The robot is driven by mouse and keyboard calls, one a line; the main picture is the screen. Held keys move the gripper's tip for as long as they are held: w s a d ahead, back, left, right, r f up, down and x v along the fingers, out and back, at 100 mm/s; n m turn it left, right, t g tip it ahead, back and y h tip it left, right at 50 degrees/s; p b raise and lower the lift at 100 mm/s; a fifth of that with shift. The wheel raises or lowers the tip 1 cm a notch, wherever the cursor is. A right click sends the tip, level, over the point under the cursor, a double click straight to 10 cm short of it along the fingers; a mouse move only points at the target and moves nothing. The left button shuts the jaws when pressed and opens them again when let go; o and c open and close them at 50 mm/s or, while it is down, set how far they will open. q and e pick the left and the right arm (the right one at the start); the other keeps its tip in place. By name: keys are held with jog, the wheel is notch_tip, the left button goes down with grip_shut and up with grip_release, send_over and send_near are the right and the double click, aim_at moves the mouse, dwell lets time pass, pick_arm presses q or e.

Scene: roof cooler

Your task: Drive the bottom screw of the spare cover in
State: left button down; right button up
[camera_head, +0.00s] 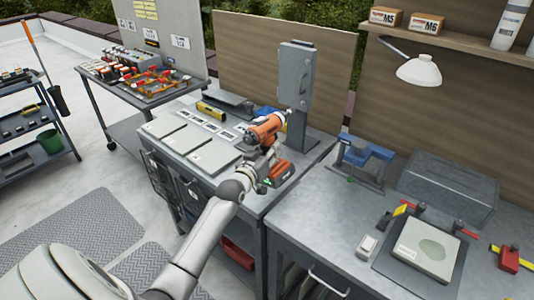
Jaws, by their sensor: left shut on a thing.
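My left gripper (257,155) is shut on an orange and black power driver (268,128), with its battery base (283,173) hanging below. The driver's nose points up and right toward the lower part of a grey upright cover (296,76), which stands on a post at the back of the bench. Whether the bit touches the cover cannot be told. The bottom screw is too small to make out. My right gripper is out of view.
Flat pale panels (186,139) and a yellow level (210,110) lie on the bench. To the right are a blue vise (366,155), a grey box (448,190) and a clamped plate (428,247). A lamp (419,71) hangs above. A tool cart (140,75) stands at left.

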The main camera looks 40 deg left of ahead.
pick_arm(q)
jog(key=shift+w+d+r+b, duration=0.15)
jog(key=shift+w+b, duration=0.35)
jog(key=shift+w, duration=0.45)
jog(key=shift+w+a+r+b, duration=0.15)
jog(key=shift+w+b, duration=0.35)
jog(key=shift+w, duration=0.45)
jog(key=shift+d, duration=0.1)
jog(key=shift+w, duration=0.1)
jog(key=shift+d+r+p, duration=0.1)
jog(key=shift+r+p, duration=0.05)
jog(key=shift+p, duration=0.15)
